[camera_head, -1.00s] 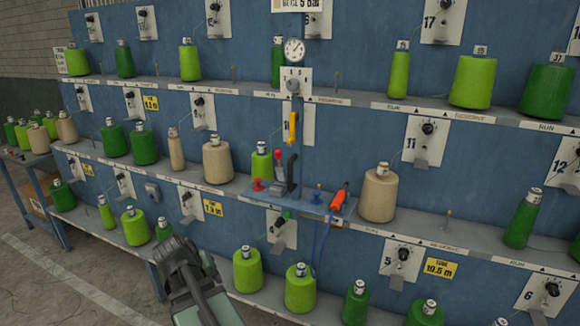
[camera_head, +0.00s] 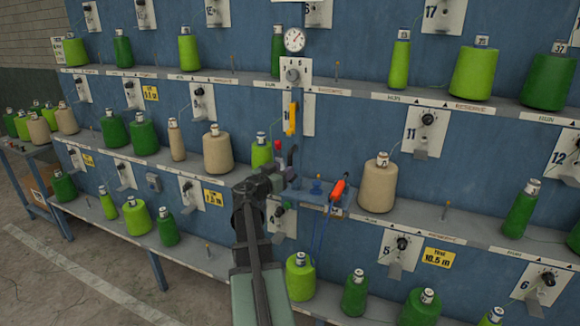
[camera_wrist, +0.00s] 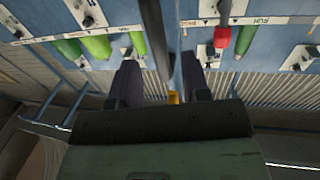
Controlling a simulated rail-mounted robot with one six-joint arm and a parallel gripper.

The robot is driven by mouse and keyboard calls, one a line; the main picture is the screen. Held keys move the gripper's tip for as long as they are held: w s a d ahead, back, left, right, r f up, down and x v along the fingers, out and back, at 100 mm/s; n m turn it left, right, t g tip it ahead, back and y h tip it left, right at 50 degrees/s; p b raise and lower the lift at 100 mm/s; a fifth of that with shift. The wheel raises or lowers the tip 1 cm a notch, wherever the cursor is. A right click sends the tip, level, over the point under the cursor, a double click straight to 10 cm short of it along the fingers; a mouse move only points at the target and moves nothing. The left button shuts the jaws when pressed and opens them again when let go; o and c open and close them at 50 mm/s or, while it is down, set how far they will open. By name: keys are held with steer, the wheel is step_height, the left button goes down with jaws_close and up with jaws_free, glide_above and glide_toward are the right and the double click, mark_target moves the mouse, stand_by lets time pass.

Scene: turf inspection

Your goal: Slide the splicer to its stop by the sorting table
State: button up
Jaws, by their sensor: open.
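The splicer looks to be the blue carriage plate (camera_head: 308,197) on the middle shelf edge.
Blue rack shelves hold green and beige cones, including a beige cone (camera_head: 378,186) right of the carriage and another (camera_head: 217,151) to its left. Open floor (camera_head: 60,285) lies at the lower left.

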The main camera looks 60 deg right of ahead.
steer(key=d, duration=0.4)
steer(key=shift+s+d, duration=0.25)
jaws_close()
